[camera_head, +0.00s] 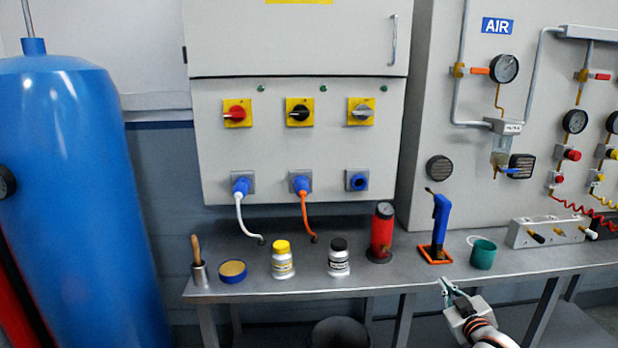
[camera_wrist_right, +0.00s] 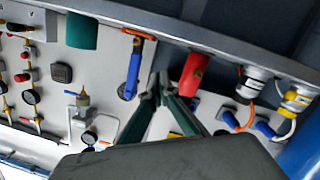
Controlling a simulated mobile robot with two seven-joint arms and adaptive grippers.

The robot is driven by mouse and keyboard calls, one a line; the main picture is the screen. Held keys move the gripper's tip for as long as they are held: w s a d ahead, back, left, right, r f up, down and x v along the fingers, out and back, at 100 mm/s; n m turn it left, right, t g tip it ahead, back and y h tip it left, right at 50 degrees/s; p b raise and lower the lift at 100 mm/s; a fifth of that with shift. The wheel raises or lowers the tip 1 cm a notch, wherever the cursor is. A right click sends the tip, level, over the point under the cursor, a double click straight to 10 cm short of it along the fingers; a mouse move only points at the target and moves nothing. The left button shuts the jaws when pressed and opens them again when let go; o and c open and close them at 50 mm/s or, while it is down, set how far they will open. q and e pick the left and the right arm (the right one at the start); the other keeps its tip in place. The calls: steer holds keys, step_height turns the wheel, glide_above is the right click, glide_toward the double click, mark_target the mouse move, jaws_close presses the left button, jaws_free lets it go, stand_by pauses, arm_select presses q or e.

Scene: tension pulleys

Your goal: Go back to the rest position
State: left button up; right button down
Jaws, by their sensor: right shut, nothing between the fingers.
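My right gripper (camera_head: 447,284) is in front of the table's front edge, below the blue tool and the green cup in the head view. It is shut and holds nothing. Its dark green fingers (camera_wrist_right: 161,88) come together in the right wrist view, which shows the scene upside down. The gripper is apart from the items on the table. My left gripper is in neither view.
On the grey table (camera_head: 405,273) stand a yellow-capped bottle (camera_head: 283,261), a black-capped bottle (camera_head: 339,259), a red cylinder (camera_head: 382,233), a blue tool (camera_head: 440,225) and a green cup (camera_head: 484,254). A blue tank (camera_head: 75,180) stands left. Control panels stand behind.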

steer(key=s+a+f+g+y, duration=0.1)
steer(key=s+a+f, duration=0.3)
steer(key=s+f, duration=0.4)
steer(key=s+a+f+g+y, duration=0.15)
steer(key=s+a+f, duration=0.35)
steer(key=s, duration=0.5)
steer(key=s+a+f+g, duration=0.2)
steer(key=s+a+f, duration=0.2)
steer(key=s+f, duration=0.4)
steer(key=s+a+f+g, duration=0.1)
steer(key=s+a, duration=0.3)
steer(key=s, duration=0.9)
steer(key=shift+s+a+f+m, duration=0.2)
steer(key=shift+s+m, duration=0.05)
steer(key=shift+m, duration=0.15)
